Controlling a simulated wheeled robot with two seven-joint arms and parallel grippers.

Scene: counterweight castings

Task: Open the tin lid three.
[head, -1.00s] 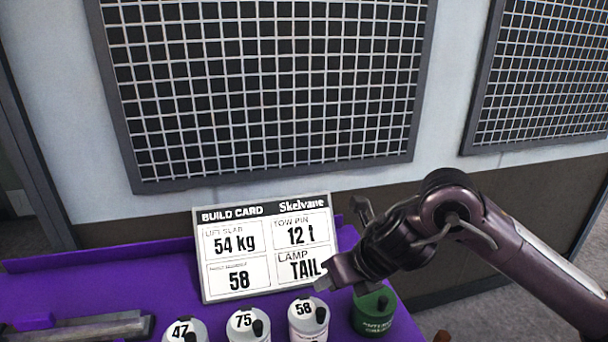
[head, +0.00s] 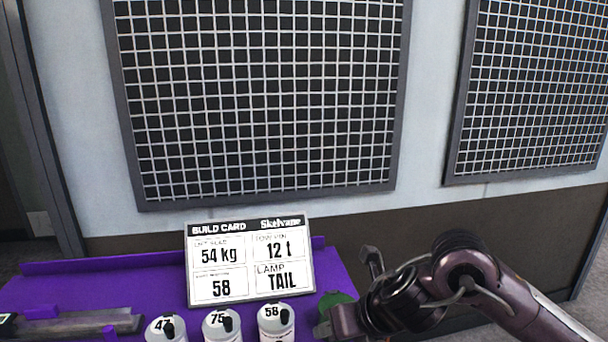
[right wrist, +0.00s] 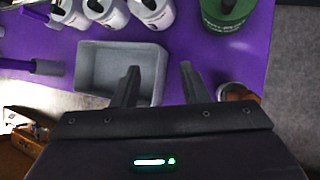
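White canisters with black knobs stand in a row along the purple bench: 47 (head: 166,329), 75 (head: 222,326) and 58 (head: 276,322). They are cut off by the lower edge of the head view. A green tin (head: 333,301) stands right of them, partly hidden by my right gripper (head: 347,296). In the right wrist view the green tin (right wrist: 226,16) is at the top, beyond the fingers. My right gripper is open there, with nothing between its fingers (right wrist: 158,76). No lid marked three can be made out. My left gripper is not in view.
A build card (head: 250,262) reading 58 leans behind the canisters. A grey tray (right wrist: 90,68) lies left of my right fingers, partly behind one. A small jar (right wrist: 232,91) is at the right bench edge. A dark bar (head: 75,326) lies at left.

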